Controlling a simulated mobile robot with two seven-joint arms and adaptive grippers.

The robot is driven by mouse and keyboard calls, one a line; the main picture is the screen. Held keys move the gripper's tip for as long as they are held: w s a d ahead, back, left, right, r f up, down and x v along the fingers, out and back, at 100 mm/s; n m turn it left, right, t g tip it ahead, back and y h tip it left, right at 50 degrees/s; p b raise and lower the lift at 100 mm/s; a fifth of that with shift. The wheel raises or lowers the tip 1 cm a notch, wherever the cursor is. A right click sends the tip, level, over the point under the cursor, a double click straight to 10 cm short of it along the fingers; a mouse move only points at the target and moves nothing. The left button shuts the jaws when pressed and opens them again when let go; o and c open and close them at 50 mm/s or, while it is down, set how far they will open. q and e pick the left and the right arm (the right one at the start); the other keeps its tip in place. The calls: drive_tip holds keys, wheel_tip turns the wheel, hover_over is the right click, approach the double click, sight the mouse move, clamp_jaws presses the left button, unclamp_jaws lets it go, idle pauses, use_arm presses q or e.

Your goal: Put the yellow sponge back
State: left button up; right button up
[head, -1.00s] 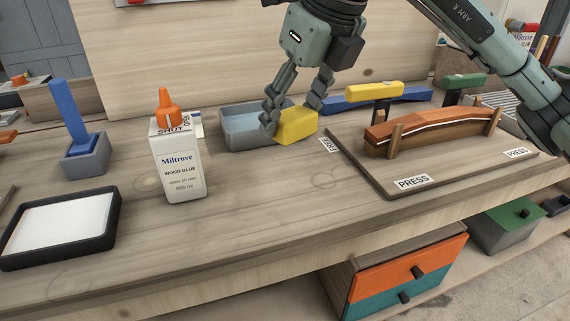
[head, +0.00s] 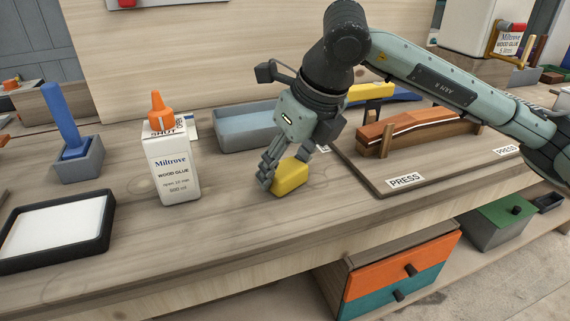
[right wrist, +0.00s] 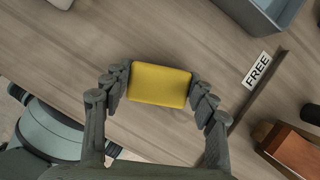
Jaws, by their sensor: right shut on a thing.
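The yellow sponge (head: 290,177) is between the fingers of my right gripper (head: 284,172), which is shut on it. In the right wrist view the sponge (right wrist: 159,84) sits crosswise between both fingers (right wrist: 160,88). It is over the bench top in front of the grey-blue tray; I cannot tell whether it touches the wood. The grey tray (head: 246,142) stands behind it, and its corner shows in the right wrist view (right wrist: 262,14). My left gripper is not in view.
A wood glue bottle (head: 172,172) stands left of the sponge. A black-rimmed white pad (head: 106,236) lies at front left, near a blue-handled tool (head: 66,115). The press board (head: 368,178) with a curved wooden piece (head: 415,127) is at right. The bench front between is clear.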

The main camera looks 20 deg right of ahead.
drive_tip(key=shift+f, duration=0.1)
drive_tip(key=o, duration=1)
drive_tip(key=v, duration=1.2)
